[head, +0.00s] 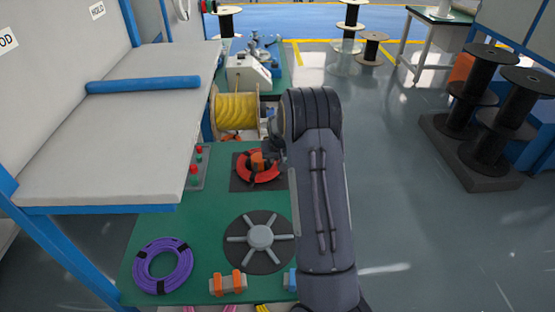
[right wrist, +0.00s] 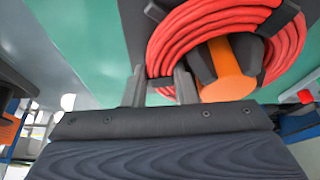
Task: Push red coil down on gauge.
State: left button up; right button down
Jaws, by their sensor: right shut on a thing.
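The red coil (head: 260,180) is in the middle of the head view, over a dark square plate (head: 237,185) on the green table. An orange and black piece (head: 257,160), probably the gauge, shows inside the coil's ring. In the right wrist view the red coil (right wrist: 180,32) curves around an orange cylinder (right wrist: 228,70) with dark arms. My right gripper (right wrist: 160,88) has its two fingers on either side of the coil's edge and is shut on it. Whether the coil touches the plate is hidden. My left gripper is not in view.
A purple coil (head: 162,266), a spoked grey disc (head: 260,237) and an orange-banded piece (head: 228,283) lie on the near green table (head: 205,218). A yellow cable spool (head: 236,108) stands behind. A grey shelf (head: 120,145) overhangs the left side.

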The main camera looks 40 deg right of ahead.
jog(key=shift+f, duration=0.1)
jog(key=c, duration=1.1)
grip_release()
jog(key=shift+w+a, duration=0.1)
jog(key=shift+a, duration=0.05)
jog(key=shift+w+r+p, duration=0.1)
jog(key=shift+r+p, duration=0.25)
jog(key=shift+r, duration=0.15)
notch_tip(320, 180, up, 6)
jog(key=p, duration=0.3)
jog(key=shift+w+f, duration=0.1)
jog(key=shift+f, duration=0.1)
jog(key=shift+r+p, duration=0.65)
jog(key=shift+r, duration=0.2)
jog(key=shift+s, duration=0.2)
